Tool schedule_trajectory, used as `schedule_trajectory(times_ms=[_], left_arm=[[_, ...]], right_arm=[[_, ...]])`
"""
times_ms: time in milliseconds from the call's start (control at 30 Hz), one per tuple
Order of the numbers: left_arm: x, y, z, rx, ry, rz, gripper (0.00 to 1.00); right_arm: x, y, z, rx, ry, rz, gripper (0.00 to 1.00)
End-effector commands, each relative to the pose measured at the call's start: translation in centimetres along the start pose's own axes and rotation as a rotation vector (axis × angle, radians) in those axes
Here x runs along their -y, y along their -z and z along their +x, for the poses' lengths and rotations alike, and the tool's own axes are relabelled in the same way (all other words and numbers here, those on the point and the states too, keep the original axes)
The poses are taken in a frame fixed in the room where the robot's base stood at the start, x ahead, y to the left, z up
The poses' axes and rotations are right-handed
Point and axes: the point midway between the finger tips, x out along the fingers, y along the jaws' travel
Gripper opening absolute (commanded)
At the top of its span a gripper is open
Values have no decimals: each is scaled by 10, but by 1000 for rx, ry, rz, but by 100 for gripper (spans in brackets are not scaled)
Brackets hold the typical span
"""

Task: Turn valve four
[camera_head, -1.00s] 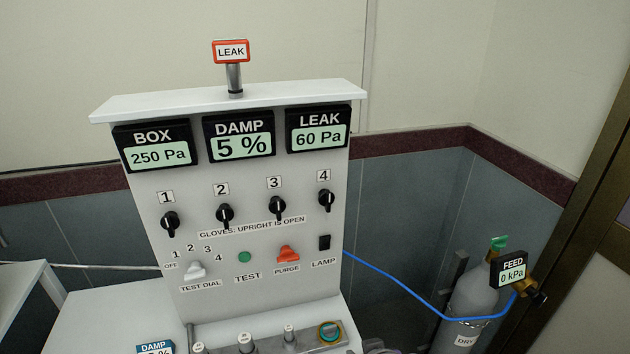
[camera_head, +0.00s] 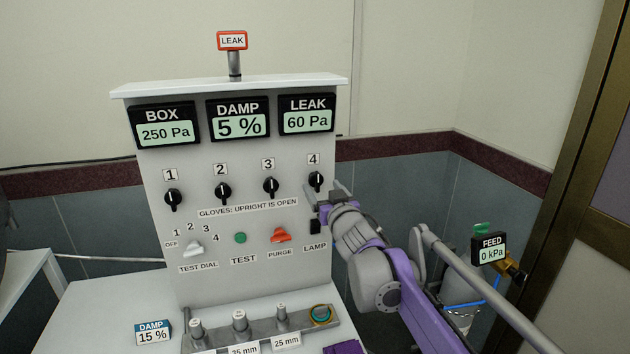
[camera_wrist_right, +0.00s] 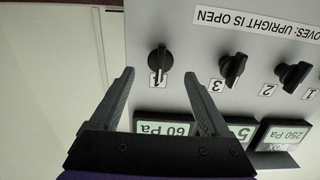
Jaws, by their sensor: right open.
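Valve four (camera_head: 316,181) is a black knob under the label 4 on the grey panel (camera_head: 215,270); its handle looks upright. My right gripper (camera_head: 325,192) is close to it, coming from the right and below. In the right wrist view, which is upside down, valve four (camera_wrist_right: 159,65) shows between and beyond the open fingers of the right gripper (camera_wrist_right: 160,78). The fingers hold nothing, and I cannot tell that they touch the knob. My left gripper is not in view.
Valve three (camera_head: 271,187) stands left of valve four, with valves two (camera_head: 223,191) and one (camera_head: 174,200) farther left. The lamp switch (camera_head: 315,227) is just below my gripper. A gas cylinder (camera_head: 462,290) stands at right.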

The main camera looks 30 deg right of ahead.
Motion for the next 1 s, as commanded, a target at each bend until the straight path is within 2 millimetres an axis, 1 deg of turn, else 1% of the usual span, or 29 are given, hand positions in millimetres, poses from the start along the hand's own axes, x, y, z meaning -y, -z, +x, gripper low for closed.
schedule_trajectory(times_ms=[33, 100, 200, 300, 467, 700, 733, 767, 800, 867, 1000], left_arm=[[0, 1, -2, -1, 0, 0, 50], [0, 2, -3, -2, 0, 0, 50], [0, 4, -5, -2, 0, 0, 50], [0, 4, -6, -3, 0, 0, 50], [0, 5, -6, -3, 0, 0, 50], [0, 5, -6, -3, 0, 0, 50], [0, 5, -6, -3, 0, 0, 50], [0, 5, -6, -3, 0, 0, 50], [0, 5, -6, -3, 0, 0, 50], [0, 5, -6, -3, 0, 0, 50], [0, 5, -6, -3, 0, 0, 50]], right_arm=[[0, 1, 11, 0, 1, 2, 80], [0, 1, 23, 0, 0, 1, 80], [0, 1, 38, 0, 0, 2, 80], [0, 1, 48, 0, 0, 1, 80], [0, 0, 56, 0, 0, 0, 80], [0, 0, 56, 1, -1, 0, 80], [0, 0, 56, 1, -1, 0, 78], [0, 0, 56, 1, -1, 0, 73], [0, 0, 56, 1, -1, 0, 65], [0, 0, 56, 1, -1, 1, 55], [0, 0, 56, 1, -1, 1, 29]])
